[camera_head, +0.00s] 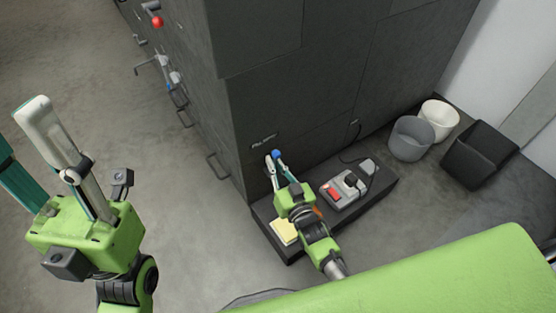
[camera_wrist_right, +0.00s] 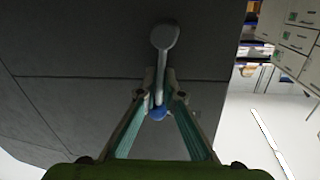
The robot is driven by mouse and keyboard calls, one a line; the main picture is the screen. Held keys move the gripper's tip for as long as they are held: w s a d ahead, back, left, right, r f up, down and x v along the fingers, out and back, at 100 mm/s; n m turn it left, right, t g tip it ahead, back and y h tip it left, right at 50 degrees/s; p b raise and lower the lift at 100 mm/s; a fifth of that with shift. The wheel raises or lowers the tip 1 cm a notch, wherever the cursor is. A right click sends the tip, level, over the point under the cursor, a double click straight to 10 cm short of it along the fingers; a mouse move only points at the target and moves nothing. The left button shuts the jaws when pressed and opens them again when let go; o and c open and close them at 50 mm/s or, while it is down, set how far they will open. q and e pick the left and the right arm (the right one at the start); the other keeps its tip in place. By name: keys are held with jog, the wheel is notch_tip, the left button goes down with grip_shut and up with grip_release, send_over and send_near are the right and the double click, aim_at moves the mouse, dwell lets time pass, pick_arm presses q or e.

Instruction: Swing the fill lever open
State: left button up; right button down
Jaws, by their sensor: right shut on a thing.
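The fill lever (camera_wrist_right: 165,42) is a grey arm with a blue ball at its end, on the dark front of a cabinet. In the head view its blue tip (camera_head: 276,154) shows below a small light label too small to read. My right gripper (camera_head: 276,164) is shut on the lever; in the wrist view its fingers (camera_wrist_right: 160,88) hold the shaft from both sides just by the blue ball. The lever's pivot end shows beyond the fingertips. My left gripper (camera_head: 22,125) is at the left, away from the cabinet, with its fingers apart and empty.
A dark low platform (camera_head: 376,190) at the cabinet foot carries a grey device with a red part (camera_head: 333,193) and a yellow pad (camera_head: 284,231). Grey (camera_head: 410,140) and cream bins (camera_head: 440,119) and a black box (camera_head: 478,155) stand right. A red knob (camera_head: 157,21) and handles project from the cabinet's left side.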

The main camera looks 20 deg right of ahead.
jog(key=shift+s+a+n, duration=0.15)
jog(key=shift+a+n, duration=0.25)
jog(key=shift+n, duration=0.4)
jog(key=c, duration=2.4)
grip_release()
jog(key=shift+c, duration=0.2)
jog(key=s+d, duration=0.1)
jog(key=s, duration=1.1)
jog(key=shift+d, duration=0.35)
jog(key=shift+w+r+t, duration=0.1)
jog(key=shift+t, duration=0.2)
